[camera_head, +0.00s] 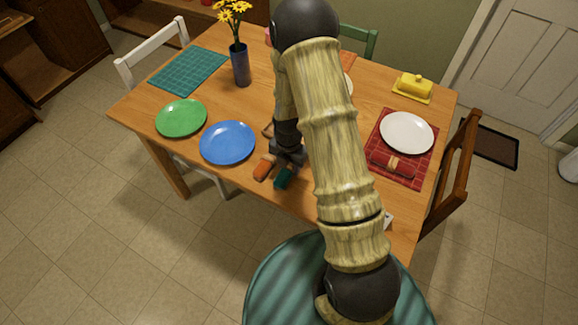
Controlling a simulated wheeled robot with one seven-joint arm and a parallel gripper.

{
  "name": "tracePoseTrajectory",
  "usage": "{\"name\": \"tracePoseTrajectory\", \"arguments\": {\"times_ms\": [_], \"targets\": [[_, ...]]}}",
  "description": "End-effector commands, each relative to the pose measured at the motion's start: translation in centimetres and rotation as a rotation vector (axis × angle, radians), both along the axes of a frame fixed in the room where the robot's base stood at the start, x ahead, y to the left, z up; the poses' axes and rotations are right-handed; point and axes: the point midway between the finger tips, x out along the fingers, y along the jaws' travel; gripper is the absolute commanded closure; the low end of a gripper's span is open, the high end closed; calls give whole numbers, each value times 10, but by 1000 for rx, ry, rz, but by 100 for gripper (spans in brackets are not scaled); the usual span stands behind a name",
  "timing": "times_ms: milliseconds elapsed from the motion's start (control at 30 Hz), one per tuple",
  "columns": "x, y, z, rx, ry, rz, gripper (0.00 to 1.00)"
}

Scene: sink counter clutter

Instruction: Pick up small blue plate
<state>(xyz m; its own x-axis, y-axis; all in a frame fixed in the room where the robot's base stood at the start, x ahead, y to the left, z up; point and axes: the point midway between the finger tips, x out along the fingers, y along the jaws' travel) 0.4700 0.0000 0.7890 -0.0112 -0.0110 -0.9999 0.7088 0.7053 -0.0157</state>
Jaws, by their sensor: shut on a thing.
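A round blue plate (228,143) lies flat near the front left of the wooden table, with its whole rim in view. My gripper (275,172) is low over the table's front edge, just right of the blue plate, with a small gap between them in the picture. An orange piece and a teal piece show at its end. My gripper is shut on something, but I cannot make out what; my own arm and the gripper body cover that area.
A green plate (181,118) lies left of the blue one. A vase (240,65) with yellow flowers stands behind. A white plate (407,132) sits on a red placemat (426,163) at right. A teal placemat (188,71) and a yellow butter dish (413,87) lie farther back.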

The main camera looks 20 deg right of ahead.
Motion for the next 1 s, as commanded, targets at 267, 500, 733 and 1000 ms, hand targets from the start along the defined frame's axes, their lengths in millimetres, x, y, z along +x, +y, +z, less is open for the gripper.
{"name": "tracePoseTrajectory", "arguments": {"times_ms": [267, 500, 733, 1000], "targets": [[1, 0, 21, 1, -4, 1, 89], [1, 0, 64, 1, -6, 0, 89], [1, 0, 96, 0, -3, 0, 89], [0, 0, 100, -1, 1, 0, 89]]}}
